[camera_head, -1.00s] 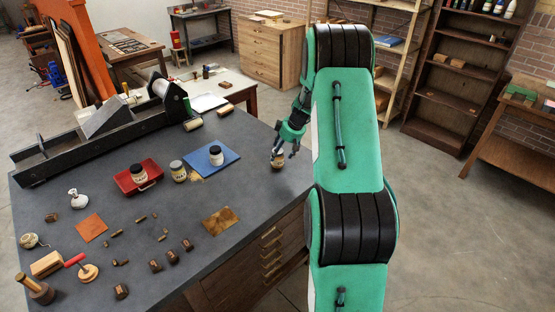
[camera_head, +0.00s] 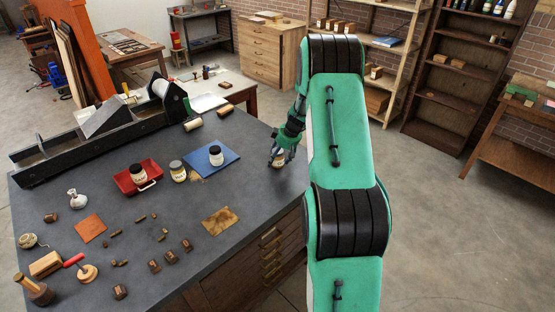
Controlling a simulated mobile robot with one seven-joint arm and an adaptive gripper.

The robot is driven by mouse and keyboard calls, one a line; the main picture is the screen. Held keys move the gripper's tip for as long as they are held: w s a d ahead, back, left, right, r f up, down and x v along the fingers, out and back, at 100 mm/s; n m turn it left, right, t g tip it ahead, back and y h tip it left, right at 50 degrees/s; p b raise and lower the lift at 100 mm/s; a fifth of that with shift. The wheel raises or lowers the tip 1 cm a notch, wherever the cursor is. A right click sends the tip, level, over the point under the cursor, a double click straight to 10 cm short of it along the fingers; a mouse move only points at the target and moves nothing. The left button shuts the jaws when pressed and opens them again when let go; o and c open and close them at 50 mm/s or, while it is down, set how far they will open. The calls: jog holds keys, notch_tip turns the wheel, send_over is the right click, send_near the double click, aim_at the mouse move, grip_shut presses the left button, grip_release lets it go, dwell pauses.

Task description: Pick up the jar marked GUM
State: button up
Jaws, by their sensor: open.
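Several small jars with pale labels stand on the dark bench; the lettering is too small to read, so I cannot tell which is marked GUM. One jar (camera_head: 278,162) stands near the bench's right edge, partly hidden by my gripper (camera_head: 282,156). My gripper points down at this jar with its open fingers about its upper part; I cannot tell if they touch it. A dark-lidded jar (camera_head: 138,174) is in the red tray (camera_head: 153,165). A grey-lidded jar (camera_head: 178,172) stands between the tray and the blue mat (camera_head: 227,152). Another dark-lidded jar (camera_head: 216,156) stands on the mat.
A long black press (camera_head: 90,130) lies along the back of the bench (camera_head: 175,215). A white flask (camera_head: 77,199), an orange sheet (camera_head: 90,228), a tan sheet (camera_head: 220,221) and small blocks lie at the front and left. The bench around the jar under my gripper is mostly clear.

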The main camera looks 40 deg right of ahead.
jog(key=c, duration=1.3)
jog(key=shift+r, duration=0.15)
jog(key=shift+r, duration=0.6)
notch_tip(320, 180, up, 2)
jog(key=shift+r+p, duration=0.1)
jog(key=shift+p, duration=0.2)
jog(key=s+a, duration=0.3)
jog(key=s, duration=0.1)
jog(key=s+a+r, duration=0.1)
jog(key=s+a, duration=0.2)
jog(key=s, duration=0.1)
jog(key=s+a, duration=0.3)
jog(key=s, duration=0.2)
jog(key=shift+a+r, duration=0.1)
jog(key=shift+r, duration=0.1)
